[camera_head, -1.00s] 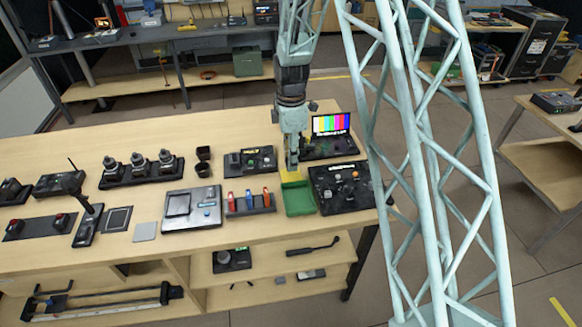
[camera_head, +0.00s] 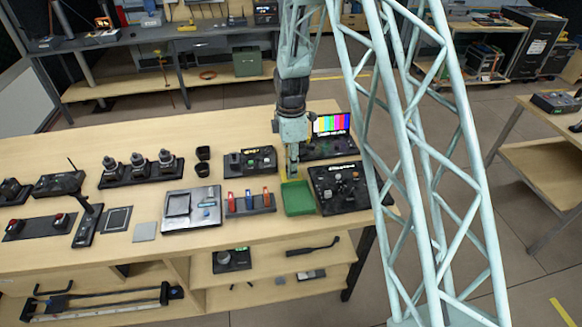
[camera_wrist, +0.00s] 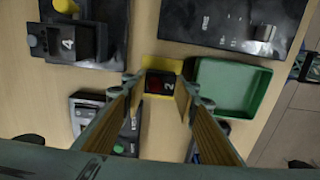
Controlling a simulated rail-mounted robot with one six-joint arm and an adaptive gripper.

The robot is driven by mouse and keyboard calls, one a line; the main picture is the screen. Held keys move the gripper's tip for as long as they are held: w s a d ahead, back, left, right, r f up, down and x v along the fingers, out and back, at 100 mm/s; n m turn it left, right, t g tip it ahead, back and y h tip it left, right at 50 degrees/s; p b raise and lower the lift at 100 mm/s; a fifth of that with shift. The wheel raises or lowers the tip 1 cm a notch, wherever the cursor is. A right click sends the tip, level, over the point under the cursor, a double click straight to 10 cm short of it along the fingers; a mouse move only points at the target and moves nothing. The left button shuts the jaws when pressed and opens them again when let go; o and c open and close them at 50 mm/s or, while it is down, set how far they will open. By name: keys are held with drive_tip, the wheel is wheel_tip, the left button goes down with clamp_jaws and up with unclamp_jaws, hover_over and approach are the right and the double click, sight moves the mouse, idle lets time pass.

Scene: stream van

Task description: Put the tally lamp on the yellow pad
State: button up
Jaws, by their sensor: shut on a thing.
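I cannot tell whether the lamp touches the pad. In the head view my gripper (camera_head: 292,174) points down at the back edge of the green tray, hiding most of the pad (camera_head: 283,174) and the lamp.
The green tray (camera_head: 298,210) sits right beside the pad. A black button panel (camera_head: 340,202) is to its right, and a rack with red and blue pieces (camera_head: 249,211) to its left. Behind are a black control box (camera_head: 249,173) and a colour-bar screen (camera_head: 332,123).

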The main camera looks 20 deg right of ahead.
drive_tip(key=shift+f, duration=0.2)
drive_tip(key=o, duration=0.8)
drive_tip(key=shift+o, duration=0.2)
drive_tip(key=shift+r, duration=0.25)
wheel_tip(320, 180, up, 12)
drive_tip(key=shift+p, duration=0.3)
idle(0.6)
